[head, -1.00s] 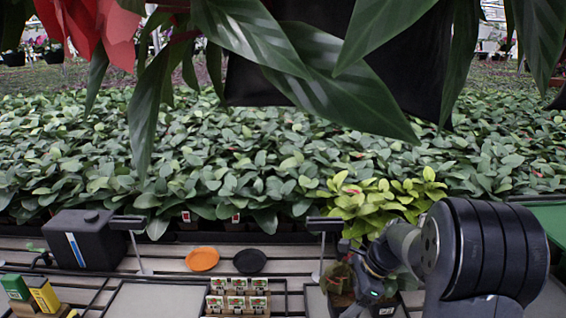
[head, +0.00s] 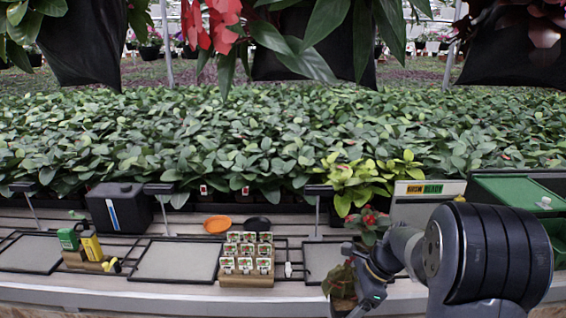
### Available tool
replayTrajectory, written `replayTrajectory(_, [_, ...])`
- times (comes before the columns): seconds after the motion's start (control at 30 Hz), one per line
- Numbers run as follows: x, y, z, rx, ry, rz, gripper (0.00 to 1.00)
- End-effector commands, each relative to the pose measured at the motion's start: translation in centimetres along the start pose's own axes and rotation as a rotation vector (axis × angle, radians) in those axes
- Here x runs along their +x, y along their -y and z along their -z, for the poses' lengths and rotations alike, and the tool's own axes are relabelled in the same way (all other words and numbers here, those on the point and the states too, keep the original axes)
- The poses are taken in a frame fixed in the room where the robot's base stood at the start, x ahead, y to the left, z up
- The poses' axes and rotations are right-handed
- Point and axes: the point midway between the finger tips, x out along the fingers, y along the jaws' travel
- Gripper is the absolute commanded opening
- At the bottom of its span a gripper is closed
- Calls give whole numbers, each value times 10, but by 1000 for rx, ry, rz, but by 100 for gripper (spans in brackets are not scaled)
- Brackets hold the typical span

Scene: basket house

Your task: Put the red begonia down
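My gripper (head: 368,288) is low at centre right, in front of the bench. It appears shut on a small potted plant (head: 341,280), which I take as the red begonia. The fingers are partly hidden by the wrist. Another plant with bright red flowers (head: 371,221) stands on the bench behind my arm, partly covered by it.
Black-framed grey mats (head: 178,262) lie on the bench, with free room on them. A wooden rack of seed packets (head: 246,281) stands left of the held plant. Orange (head: 217,224) and black (head: 257,224) saucers, a black box (head: 120,209) and a green crate (head: 515,190) stand farther back.

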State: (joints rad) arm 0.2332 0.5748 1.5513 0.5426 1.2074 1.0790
Motion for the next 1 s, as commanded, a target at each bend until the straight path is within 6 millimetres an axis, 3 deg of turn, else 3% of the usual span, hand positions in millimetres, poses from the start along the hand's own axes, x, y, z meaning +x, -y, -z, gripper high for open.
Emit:
replayTrajectory(0.47, [31,-4,13,-384,1,-224,47])
replayTrajectory(1.0, [86,-14,47,-1243,2,-718,47])
